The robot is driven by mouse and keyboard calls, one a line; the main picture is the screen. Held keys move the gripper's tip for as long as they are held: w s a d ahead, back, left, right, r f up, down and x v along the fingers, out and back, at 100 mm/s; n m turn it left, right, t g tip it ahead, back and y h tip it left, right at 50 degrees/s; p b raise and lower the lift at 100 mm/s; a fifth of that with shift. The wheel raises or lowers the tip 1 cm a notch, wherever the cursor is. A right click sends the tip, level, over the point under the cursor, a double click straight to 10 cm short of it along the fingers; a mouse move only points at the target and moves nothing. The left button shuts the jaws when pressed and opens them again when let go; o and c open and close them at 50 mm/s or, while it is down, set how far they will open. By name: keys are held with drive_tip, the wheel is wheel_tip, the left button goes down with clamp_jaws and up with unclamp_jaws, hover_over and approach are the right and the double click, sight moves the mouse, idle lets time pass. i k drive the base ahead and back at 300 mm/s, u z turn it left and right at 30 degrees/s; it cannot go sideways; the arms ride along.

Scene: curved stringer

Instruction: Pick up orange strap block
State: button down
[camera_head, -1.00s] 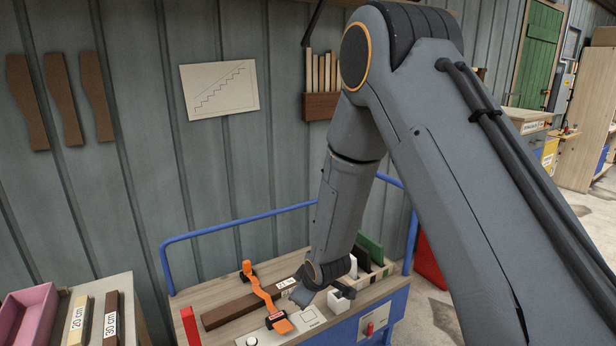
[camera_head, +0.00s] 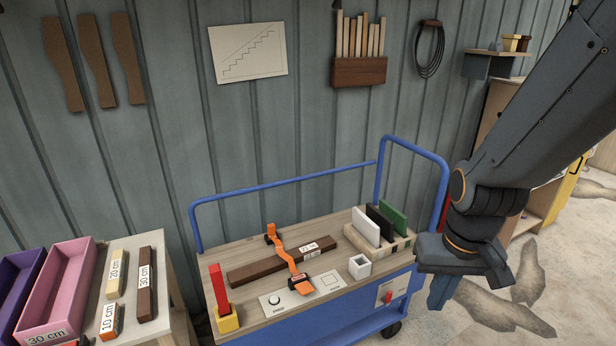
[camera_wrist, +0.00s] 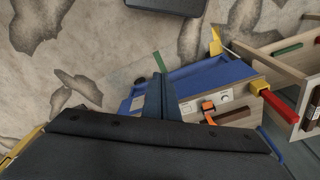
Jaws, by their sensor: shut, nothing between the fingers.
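The orange strap (camera_head: 284,254) lies across a long dark brown board (camera_head: 262,266) on the blue trolley's wooden top (camera_head: 232,250). It has a dark piece at its back end and an orange block (camera_head: 301,284) at its front end. The strap also shows in the wrist view (camera_wrist: 208,112), partly cut off from sight. My gripper (camera_head: 441,291) hangs to the right of the trolley, pointing down, well apart from the strap. Its closed fingers also show in the wrist view (camera_wrist: 161,93), with nothing between them.
On the trolley stand a red post in a yellow base (camera_head: 222,298), a white cup-like box (camera_head: 359,266), a rack with white, black and green plates (camera_head: 378,224), and a panel with a knob (camera_head: 274,300). Blue rails edge the trolley. Labelled blocks and bins are at left.

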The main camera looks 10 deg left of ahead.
sight(271, 228)
drive_tip(key=k, duration=0.6)
drive_tip(key=z, duration=0.4)
drive_tip(key=i, duration=1.45)
drive_tip(key=u, duration=0.95)
drive_tip(key=i, duration=0.5)
drive_tip(key=u, duration=0.5)
